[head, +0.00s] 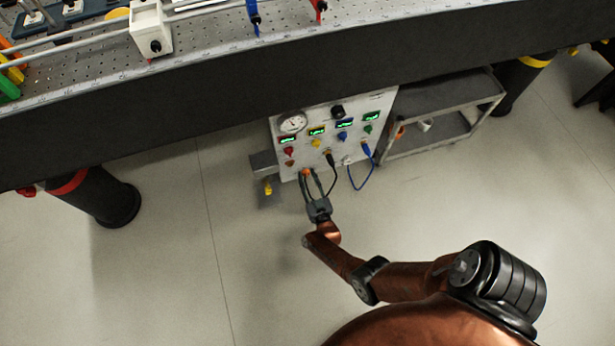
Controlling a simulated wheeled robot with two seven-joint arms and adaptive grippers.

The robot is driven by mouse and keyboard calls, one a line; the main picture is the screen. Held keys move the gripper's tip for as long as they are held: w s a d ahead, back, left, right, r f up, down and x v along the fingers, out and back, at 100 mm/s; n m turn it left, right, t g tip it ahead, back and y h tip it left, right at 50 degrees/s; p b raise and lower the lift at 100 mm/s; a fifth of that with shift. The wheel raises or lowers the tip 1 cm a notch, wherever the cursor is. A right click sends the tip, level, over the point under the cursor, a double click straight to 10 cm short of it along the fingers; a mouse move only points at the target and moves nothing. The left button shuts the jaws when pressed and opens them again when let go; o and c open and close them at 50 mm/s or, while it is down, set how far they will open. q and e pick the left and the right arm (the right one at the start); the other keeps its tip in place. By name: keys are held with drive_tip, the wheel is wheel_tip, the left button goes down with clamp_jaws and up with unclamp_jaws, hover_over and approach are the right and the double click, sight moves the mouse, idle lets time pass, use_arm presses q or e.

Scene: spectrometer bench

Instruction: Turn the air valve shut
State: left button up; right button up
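A light grey control panel (325,115) stands upright under the bench, with a round gauge (292,123), small green displays and coloured knobs. A small orange part (306,171), which looks like the air valve's handle, shows at the panel's lower edge. My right gripper (308,174) reaches up to it from below. Its two dark fingers are apart, with their tips at the orange part, which they partly hide. I cannot tell whether the fingers touch or grip it. My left gripper is not in view.
A black cable (331,177) and a blue cable (369,178) hang from the panel close to the right of my gripper. A grey box (264,163) with a yellow part (268,187) is to the left. A shelf cart (440,112) stands right. The floor is clear.

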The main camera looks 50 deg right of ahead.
clamp_jaws()
drive_tip(key=n, duration=0.3)
drive_tip(key=shift+f+n, duration=0.1)
drive_tip(key=shift+n, duration=0.2)
drive_tip(key=n, duration=0.3)
drive_tip(key=shift+a+n+b, duration=0.1)
drive_tip(key=shift+n+b, duration=0.2)
drive_tip(key=shift+b, duration=0.05)
drive_tip(key=n, duration=0.5)
drive_tip(key=shift+f, duration=0.1)
drive_tip(key=shift+w+n, duration=0.1)
drive_tip(key=shift+n, duration=2.3)
